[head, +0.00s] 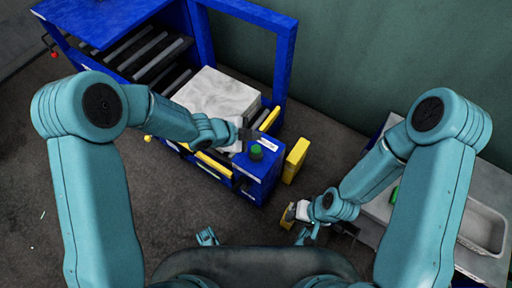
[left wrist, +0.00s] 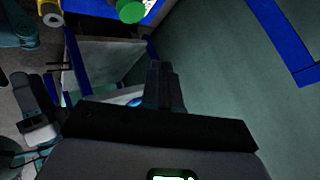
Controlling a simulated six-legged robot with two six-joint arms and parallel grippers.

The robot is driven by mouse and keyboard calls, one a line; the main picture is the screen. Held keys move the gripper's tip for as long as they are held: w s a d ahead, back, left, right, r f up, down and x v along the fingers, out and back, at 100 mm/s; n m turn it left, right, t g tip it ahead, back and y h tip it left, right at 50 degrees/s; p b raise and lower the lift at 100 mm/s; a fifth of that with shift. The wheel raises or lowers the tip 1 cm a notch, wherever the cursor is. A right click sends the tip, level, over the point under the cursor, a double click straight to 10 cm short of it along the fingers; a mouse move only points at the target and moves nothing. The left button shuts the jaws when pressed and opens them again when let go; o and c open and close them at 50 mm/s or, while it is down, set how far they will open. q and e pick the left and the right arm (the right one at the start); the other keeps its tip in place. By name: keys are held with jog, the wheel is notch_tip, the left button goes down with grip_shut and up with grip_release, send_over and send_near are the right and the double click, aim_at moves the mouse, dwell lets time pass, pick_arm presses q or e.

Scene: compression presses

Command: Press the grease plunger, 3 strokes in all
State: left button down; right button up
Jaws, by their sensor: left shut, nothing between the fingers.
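A round green knob (head: 257,149) on a dark collar stands on top of the blue box at the press's front corner; it is the only plunger-like part I make out. The green knob (left wrist: 130,10) also shows at the top edge of the left wrist view. My left gripper (head: 248,134) is shut and empty, just behind the knob and beside a white label; whether it touches anything is unclear. Its dark fingers (left wrist: 160,85) show in the left wrist view. My right gripper (head: 292,213) is low at centre right, small, its fingers unclear.
The blue press frame (head: 285,65) holds a pale block (head: 215,95) in front of a roller bed (head: 150,55). A yellow block (head: 295,160) stands right of the blue box. A grey bench with a basin (head: 483,228) is at right. Dark floor lies open in front.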

pick_arm(q)
jog(key=n, duration=0.4)
jog(key=shift+w+r, duration=0.1)
jog(key=shift+w, duration=0.05)
jog(key=n, duration=0.7)
jog(key=shift+w+a+t, duration=0.1)
jog(key=shift+w+t, duration=0.15)
jog(key=shift+t, duration=0.15)
jog(key=n, duration=0.6)
jog(key=shift+w+a+r+n+t+y, duration=0.2)
jog(key=shift+w+a+n+t+y, duration=0.05)
jog(key=shift+w+n+t+y, duration=0.05)
jog(key=shift+s+d+r+n+t+y, duration=0.2)
jog(key=shift+s+r+n+t+y, duration=0.25)
jog(key=shift+n, duration=3.6)
jog(key=shift+s+d+r+n+t+y, duration=0.15)
jog(key=shift+r+n+y, duration=0.45)
jog(key=shift+n, duration=3.5)
jog(key=shift+s+d+r+n+t+y, duration=0.25)
jog(key=shift+r+n+t+y, duration=0.25)
jog(key=shift+n, duration=3.55)
pick_arm(e)
jog(key=shift+s+a+f, duration=0.25)
jog(key=shift+s+a, duration=0.05)
jog(key=shift+s, duration=0.05)
